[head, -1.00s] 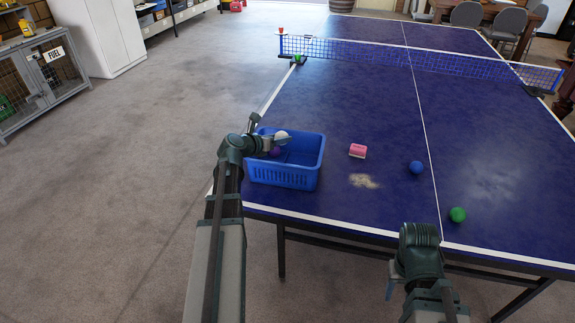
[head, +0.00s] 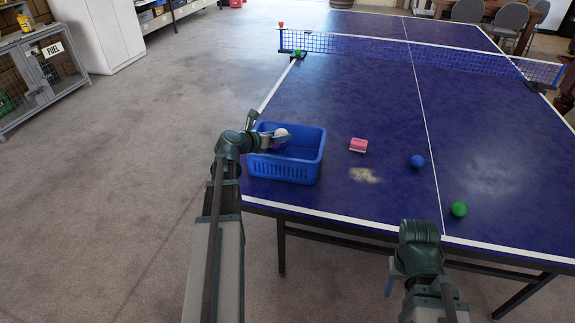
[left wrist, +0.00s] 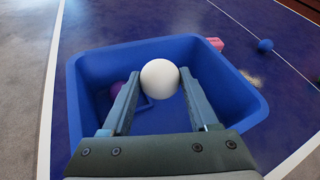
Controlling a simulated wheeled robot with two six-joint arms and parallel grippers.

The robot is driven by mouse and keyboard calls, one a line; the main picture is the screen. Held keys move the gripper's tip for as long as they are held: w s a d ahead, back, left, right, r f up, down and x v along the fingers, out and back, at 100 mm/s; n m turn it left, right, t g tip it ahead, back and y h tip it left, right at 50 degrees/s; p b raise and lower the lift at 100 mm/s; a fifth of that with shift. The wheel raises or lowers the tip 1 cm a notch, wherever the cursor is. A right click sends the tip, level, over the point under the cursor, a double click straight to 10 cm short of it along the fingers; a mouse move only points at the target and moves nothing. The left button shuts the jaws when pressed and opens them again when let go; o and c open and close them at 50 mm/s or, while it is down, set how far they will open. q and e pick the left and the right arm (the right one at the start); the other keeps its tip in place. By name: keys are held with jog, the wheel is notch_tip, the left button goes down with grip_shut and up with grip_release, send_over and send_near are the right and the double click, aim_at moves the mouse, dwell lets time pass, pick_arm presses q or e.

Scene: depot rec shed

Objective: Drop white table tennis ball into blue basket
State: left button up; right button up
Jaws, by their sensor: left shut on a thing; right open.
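The white table tennis ball (left wrist: 159,78) is held between the two fingers of my left gripper (left wrist: 158,90) in the left wrist view. The ball also shows in the head view (head: 282,133), at the tip of the left gripper (head: 275,138). The blue basket (head: 284,171) stands on the near left of the table, and the ball is over its opening. A purple ball (left wrist: 117,89) lies inside the basket, at its left side in the left wrist view (left wrist: 78,110). My right gripper (head: 391,283) is by the table's near edge; its fingers are mostly hidden.
A pink and white block (head: 358,145), a pale patch (head: 364,175), a blue ball (head: 417,161) and a green ball (head: 459,209) are on the blue table (head: 350,80), right of the basket. A net (head: 430,60) crosses the table farther back.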

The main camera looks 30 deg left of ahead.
pick_arm(q)
jog(key=shift+f, duration=0.5)
pick_arm(e)
jog(key=shift+f, duration=0.45)
pick_arm(q)
jog(key=o, duration=1.4)
jog(key=p+v, duration=0.5)
jog(key=v, duration=0.9)
pick_arm(e)
jog(key=shift+r, duration=2.6)
pick_arm(q)
jog(key=shift+w, duration=0.1)
